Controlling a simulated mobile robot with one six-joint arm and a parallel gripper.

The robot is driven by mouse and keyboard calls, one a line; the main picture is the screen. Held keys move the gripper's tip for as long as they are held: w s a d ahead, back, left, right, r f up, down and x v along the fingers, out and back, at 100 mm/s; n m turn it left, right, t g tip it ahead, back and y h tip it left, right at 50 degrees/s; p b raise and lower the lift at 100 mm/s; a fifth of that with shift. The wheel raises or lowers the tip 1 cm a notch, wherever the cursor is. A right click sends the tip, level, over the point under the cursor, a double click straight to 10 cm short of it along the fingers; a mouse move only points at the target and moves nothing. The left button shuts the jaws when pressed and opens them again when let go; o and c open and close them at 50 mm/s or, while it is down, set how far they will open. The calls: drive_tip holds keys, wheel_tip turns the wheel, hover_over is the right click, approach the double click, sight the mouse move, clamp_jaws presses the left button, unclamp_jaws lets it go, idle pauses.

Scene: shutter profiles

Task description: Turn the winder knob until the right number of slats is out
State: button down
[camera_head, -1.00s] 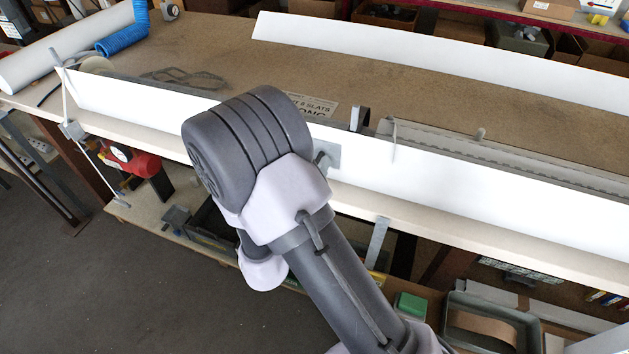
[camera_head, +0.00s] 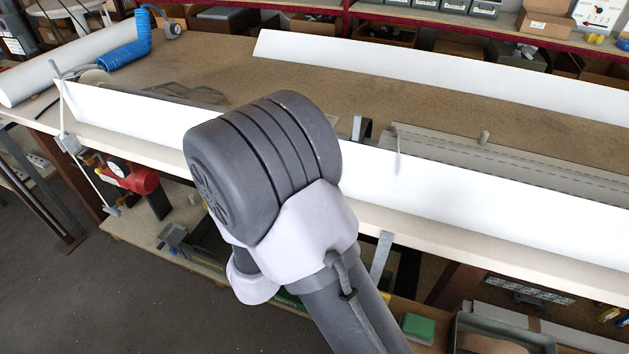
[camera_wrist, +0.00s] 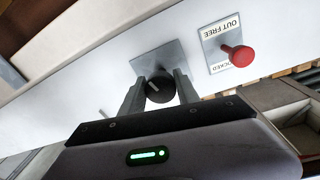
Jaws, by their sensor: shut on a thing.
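The black winder knob (camera_wrist: 159,88) sits on a square grey plate (camera_wrist: 150,60) on the white rail in the wrist view, its pale pointer line tilted. My gripper (camera_wrist: 158,94) is shut on it, one finger on each side. Right of it, a red knob (camera_wrist: 240,56) sits on a small plate lettered "OUT FREE" and, partly covered, "LOCKED". In the head view the long white rail (camera_head: 460,200) runs along the bench front, and my arm hides the winder knob and gripper. Grey slats (camera_head: 510,160) lie behind the rail at right; their number cannot be told.
A loose white profile (camera_head: 430,75) lies at the back of the bench (camera_head: 215,55). A blue coiled hose (camera_head: 125,55) and a white roll (camera_head: 60,60) are at the left. A thin upright hook (camera_head: 397,150) stands by the rail.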

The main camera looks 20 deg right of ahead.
drive_tip(key=shift+m, duration=0.7)
drive_tip(key=c, duration=0.9)
unclamp_jaws()
drive_tip(key=p+v, duration=0.3)
drive_tip(key=v, duration=1.4)
drive_tip(key=shift+s+a+r+p, duration=0.1)
drive_tip(key=shift+s+a+p, duration=0.05)
drive_tip(key=shift+p, duration=0.2)
